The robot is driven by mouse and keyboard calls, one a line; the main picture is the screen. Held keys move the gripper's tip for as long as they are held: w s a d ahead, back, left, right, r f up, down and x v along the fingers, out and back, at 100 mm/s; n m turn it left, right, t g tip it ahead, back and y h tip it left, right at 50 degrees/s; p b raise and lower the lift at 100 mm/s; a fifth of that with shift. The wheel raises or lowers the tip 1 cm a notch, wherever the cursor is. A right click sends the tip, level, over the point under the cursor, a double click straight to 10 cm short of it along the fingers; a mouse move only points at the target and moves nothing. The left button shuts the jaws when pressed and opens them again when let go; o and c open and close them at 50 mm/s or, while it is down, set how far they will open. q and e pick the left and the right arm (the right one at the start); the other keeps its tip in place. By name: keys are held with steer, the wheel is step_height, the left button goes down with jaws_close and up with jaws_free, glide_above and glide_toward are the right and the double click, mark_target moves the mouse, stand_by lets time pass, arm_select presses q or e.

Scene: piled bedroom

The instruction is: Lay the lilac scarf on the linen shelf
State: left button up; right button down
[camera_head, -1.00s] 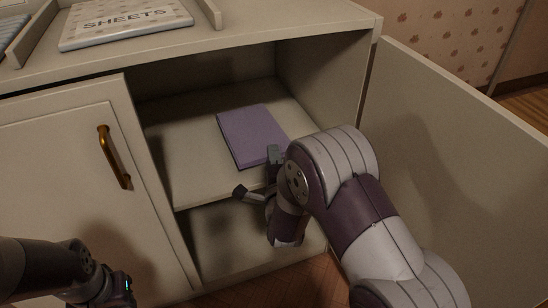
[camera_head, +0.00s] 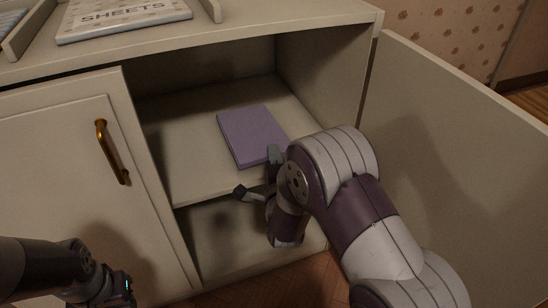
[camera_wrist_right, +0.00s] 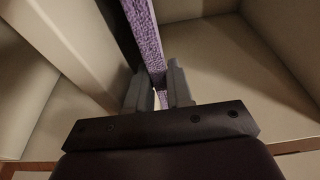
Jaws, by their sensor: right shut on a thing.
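The lilac scarf (camera_head: 250,134) is a flat folded rectangle in the open right half of the cabinet. It is over the pale linen shelf (camera_head: 187,170); I cannot tell whether its whole underside touches the board. My right gripper (camera_head: 273,157) is at the scarf's near right corner, shut on it. In the right wrist view the scarf (camera_wrist_right: 146,38) shows edge-on, running up from between the two fingers (camera_wrist_right: 158,88). My left gripper (camera_head: 115,292) is at the lower left, outside the cabinet and partly cut off; its fingers are not clear.
The open door (camera_head: 455,150) stands to the right of my right arm. The closed left door (camera_head: 60,190) has a brass handle (camera_head: 112,152). The shelf left of the scarf is bare, and a lower compartment (camera_head: 235,240) is below.

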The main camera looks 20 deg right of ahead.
steer(key=shift+f, duration=0.2)
stand_by(0.5)
steer(key=c, duration=0.9)
jaws_free()
steer(key=shift+r, duration=0.1)
steer(key=shift+c, duration=0.2)
steer(key=shift+s, duration=0.1)
steer(key=shift+f, duration=0.35)
steer(key=shift+r+p, duration=0.85)
steer(key=shift+r, duration=0.4)
steer(key=shift+f+b, duration=0.6)
steer(key=shift+b, duration=0.25)
